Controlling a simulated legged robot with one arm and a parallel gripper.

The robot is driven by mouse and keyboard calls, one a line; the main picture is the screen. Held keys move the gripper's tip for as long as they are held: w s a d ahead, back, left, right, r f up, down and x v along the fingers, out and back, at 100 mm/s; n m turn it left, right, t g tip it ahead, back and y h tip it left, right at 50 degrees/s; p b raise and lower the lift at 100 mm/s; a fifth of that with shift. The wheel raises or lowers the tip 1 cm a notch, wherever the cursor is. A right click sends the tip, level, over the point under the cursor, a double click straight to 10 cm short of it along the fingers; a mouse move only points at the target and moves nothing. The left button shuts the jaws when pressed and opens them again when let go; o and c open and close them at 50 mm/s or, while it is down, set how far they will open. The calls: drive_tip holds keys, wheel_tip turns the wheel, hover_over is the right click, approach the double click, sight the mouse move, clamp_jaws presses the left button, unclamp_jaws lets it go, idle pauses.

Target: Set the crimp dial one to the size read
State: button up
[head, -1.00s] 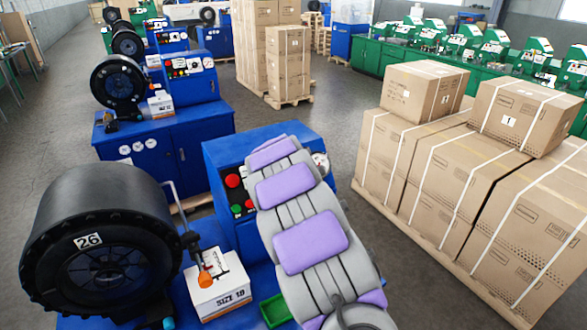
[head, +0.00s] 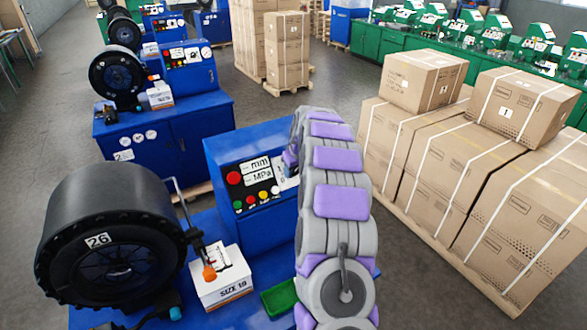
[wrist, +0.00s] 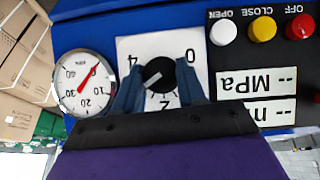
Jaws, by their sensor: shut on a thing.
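In the wrist view, which is upside down, my gripper (wrist: 158,92) is shut on the black crimp dial knob (wrist: 158,73), one finger at each side. The knob sits on a white scale plate (wrist: 130,46) where 0, 2 and 4 show. Its white pointer line slants toward the picture's lower left, roughly between 2 and 4. In the head view, a white box (head: 224,282) in front of the blue panel reads SIZE 19, the last digit being small. The black crimper head (head: 110,240) bears the number 26. My arm hides most of the dial in the head view.
Beside the dial are a pressure gauge (wrist: 84,83), blank mm and MPa displays (wrist: 257,80), and white, yellow and red buttons (wrist: 263,28). A green tray (head: 280,298) lies near the size box. Stacked cartons (head: 425,160) stand at the right. More blue crimpers stand behind.

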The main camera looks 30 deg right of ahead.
drive_tip(key=m+y, duration=0.2)
drive_tip(key=m, duration=0.1)
drive_tip(key=m+y, duration=0.1)
drive_tip(key=shift+s+d+f+m+t+y, duration=0.15)
drive_tip(key=shift+d+f+m+t+y, duration=0.15)
drive_tip(key=shift+y, duration=0.1)
drive_tip(key=m+y, duration=0.1)
drive_tip(key=m, duration=0.1)
drive_tip(key=shift+m+t+y, duration=0.3)
drive_tip(key=shift+t, duration=0.1)
drive_tip(key=shift+d+m+t+y, duration=0.1)
drive_tip(key=shift+m+t+y, duration=0.5)
drive_tip(key=shift+m, duration=0.5)
drive_tip(key=o, duration=0.8)
drive_tip(key=shift+o, duration=1.3)
drive_tip(key=shift+d, duration=0.15)
drive_tip(key=shift+p, duration=0.3)
